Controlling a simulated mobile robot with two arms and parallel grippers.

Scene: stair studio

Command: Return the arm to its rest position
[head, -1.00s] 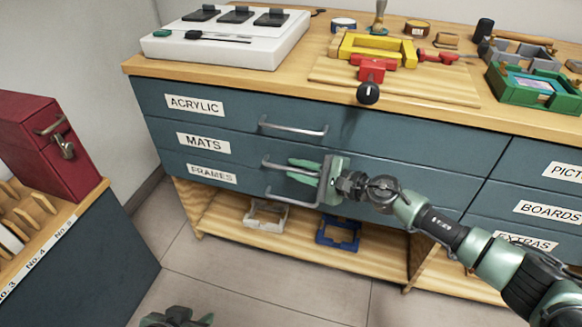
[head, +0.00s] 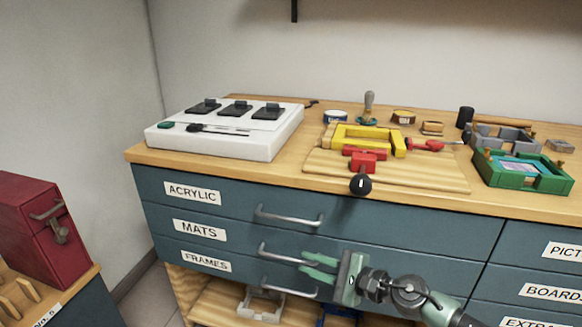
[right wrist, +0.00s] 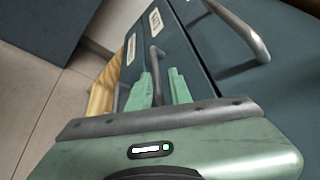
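My right gripper (head: 304,263) is in front of the blue-grey drawer unit, at the right end of the middle drawer's bar handle (head: 278,254). That drawer (head: 240,243) is labelled MATS and looks shut. In the right wrist view the two green fingers (right wrist: 160,72) stand apart, with the handle (right wrist: 155,62) showing in the gap between them. I cannot tell whether they touch it. My right arm reaches in from the lower right. My left gripper is out of the head view.
The ACRYLIC drawer handle (head: 290,217) is just above, and the FRAMES drawer handle (head: 288,288) just below. On the worktop (head: 250,170) are a white switch box (head: 220,145), a yellow clamp frame (head: 365,137) and a green tray (head: 520,182). A red box (head: 45,230) stands left.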

